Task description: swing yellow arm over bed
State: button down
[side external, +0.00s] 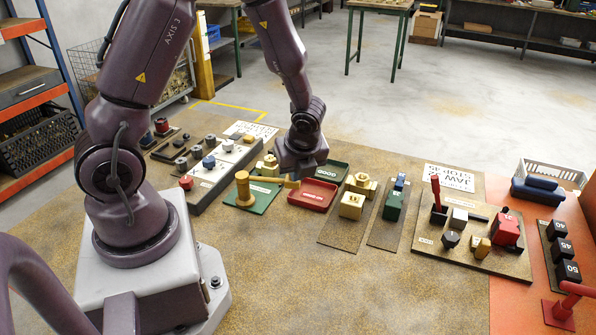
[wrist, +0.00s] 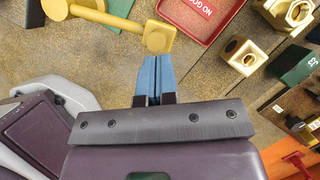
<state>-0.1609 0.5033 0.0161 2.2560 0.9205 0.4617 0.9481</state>
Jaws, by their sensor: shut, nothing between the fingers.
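The yellow arm (side external: 268,180) reaches sideways from a yellow round-topped post (side external: 242,190) on a green plate (side external: 258,206). The fingertips appear just below that free end; contact cannot be told. In the side view my dark wrist stands over the arm's free end, and the fingers are mostly hidden. I cannot tell which part is the bed.
A red NO GOOD tray (side external: 314,194) lies right of the yellow arm, with a green GOOD tray (side external: 334,169) behind it. Brass fittings (side external: 352,205) on a brown plate stand further right. A grey control panel (side external: 214,178) is to the left. The front bench is clear.

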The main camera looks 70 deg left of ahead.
jog(key=shift+w+a+n, duration=0.3)
jog(key=shift+n, duration=0.1)
jog(key=shift+a, duration=0.1)
jog(key=shift+w+a+n+g, duration=0.4)
jog(key=shift+w+a+n, duration=0.1)
jog(key=shift+a+n, duration=0.3)
jog(key=shift+s+a+n+g+h, duration=0.15)
jog(key=shift+a+n+g+h, duration=0.45)
jog(key=shift+a+n, duration=1.7)
jog(key=shift+s+a+n+g+h, duration=0.1)
jog(key=shift+a+n+g+h, duration=0.45)
jog(key=shift+a+n, duration=1.75)
jog(key=shift+s+a+n+g+h, duration=0.15)
jog(key=shift+a+n+g+h, duration=0.4)
jog(key=shift+a+n, duration=1.7)
jog(key=shift+a+m, duration=0.25)
jog(key=shift+a, duration=0.05)
